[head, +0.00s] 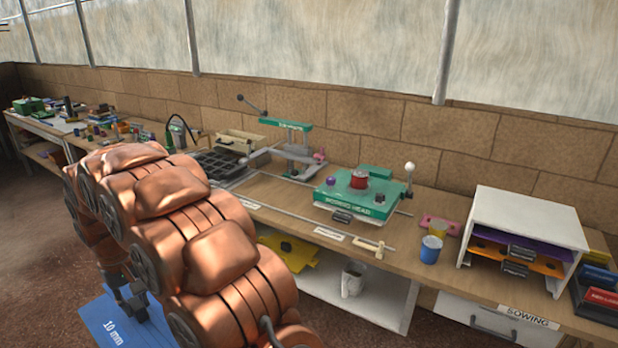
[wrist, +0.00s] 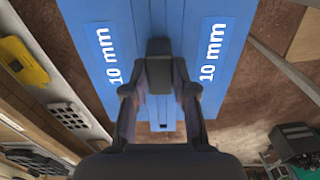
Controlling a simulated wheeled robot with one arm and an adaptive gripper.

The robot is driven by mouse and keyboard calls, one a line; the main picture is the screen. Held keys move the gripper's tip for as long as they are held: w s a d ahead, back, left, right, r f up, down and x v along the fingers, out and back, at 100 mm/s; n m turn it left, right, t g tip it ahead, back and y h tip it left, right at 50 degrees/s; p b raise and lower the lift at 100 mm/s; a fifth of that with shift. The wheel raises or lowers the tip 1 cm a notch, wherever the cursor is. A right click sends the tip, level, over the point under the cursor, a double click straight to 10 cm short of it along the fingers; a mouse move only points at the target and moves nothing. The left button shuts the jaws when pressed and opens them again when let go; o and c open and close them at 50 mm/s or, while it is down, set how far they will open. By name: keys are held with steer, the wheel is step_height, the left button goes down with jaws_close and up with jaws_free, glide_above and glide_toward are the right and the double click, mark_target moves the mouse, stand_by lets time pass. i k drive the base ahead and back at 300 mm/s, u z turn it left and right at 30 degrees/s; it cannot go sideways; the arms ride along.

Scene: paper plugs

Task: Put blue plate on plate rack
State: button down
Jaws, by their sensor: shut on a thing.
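The blue plate (head: 95,315), marked "10 mm", hangs low at the lower left of the head view, partly hidden by my copper-coloured arm. It fills the upper middle of the wrist view (wrist: 110,55). My gripper (wrist: 160,92) is shut on the dark handle (wrist: 160,60) in the plate's middle; it also shows at the lower left of the head view (head: 135,300). The plate rack (head: 530,215) is a white open-fronted box on the bench at the right, well apart from the plate. A purple plate (head: 495,240) and an orange plate (head: 545,266) are in it.
A long wooden bench (head: 450,270) runs along the brick wall. A blue cup (head: 431,250) and a pink piece stand left of the rack, dark bins (head: 597,290) right of it. A yellow plate (head: 290,250) lies on the lower shelf. Brown floor is open at the left.

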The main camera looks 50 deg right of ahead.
mark_target(527, 212)
steer(key=k, duration=0.6)
steer(key=z, duration=1.85)
